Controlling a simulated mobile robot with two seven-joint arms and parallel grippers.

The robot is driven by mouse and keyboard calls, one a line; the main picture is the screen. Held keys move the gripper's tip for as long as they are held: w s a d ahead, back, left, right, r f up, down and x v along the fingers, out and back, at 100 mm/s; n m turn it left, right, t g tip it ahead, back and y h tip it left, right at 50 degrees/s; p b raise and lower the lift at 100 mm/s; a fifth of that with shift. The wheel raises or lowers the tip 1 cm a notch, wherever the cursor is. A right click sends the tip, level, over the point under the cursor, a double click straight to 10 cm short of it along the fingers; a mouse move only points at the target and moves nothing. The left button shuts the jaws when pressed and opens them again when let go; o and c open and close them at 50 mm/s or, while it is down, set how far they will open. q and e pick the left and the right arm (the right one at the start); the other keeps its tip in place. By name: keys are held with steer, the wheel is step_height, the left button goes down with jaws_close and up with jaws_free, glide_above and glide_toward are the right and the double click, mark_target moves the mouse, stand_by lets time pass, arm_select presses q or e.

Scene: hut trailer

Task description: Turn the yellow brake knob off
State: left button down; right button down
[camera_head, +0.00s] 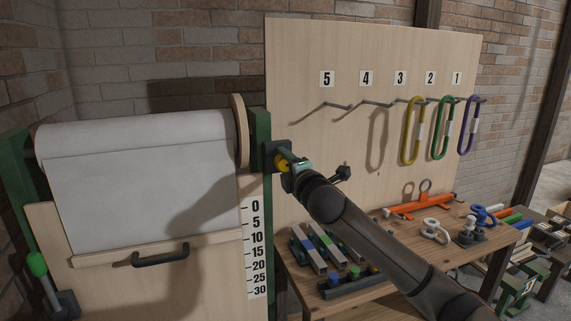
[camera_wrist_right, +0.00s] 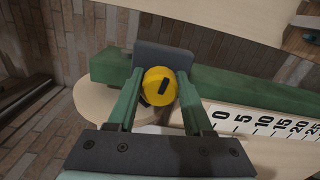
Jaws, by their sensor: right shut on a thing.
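The yellow brake knob (camera_head: 282,161) sits on a dark mount at the top of the green post, right of the white roll. In the right wrist view the yellow knob (camera_wrist_right: 159,86) shows a black mark on its face, slanted slightly. My right gripper (camera_wrist_right: 158,92) has its green fingers on both sides of the knob, shut on it. In the head view my right gripper (camera_head: 291,165) reaches the knob from the right and partly hides it. My left gripper is not in view.
A white roll (camera_head: 140,135) hangs left of the knob, above a panel with a black handle (camera_head: 160,256). A number scale (camera_head: 255,250) runs below the knob. A pegboard (camera_head: 320,45) holds coloured loops on hooks. A wooden table (camera_head: 400,235) carries blocks and tools under my right arm.

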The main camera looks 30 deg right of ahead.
steer(key=shift+n, duration=0.8)
steer(key=shift+c, duration=1.5)
jaws_free()
steer(key=b+v, duration=0.3)
steer(key=v, duration=0.9)
steer(key=shift+s, duration=0.25)
steer(key=shift+f, duration=0.1)
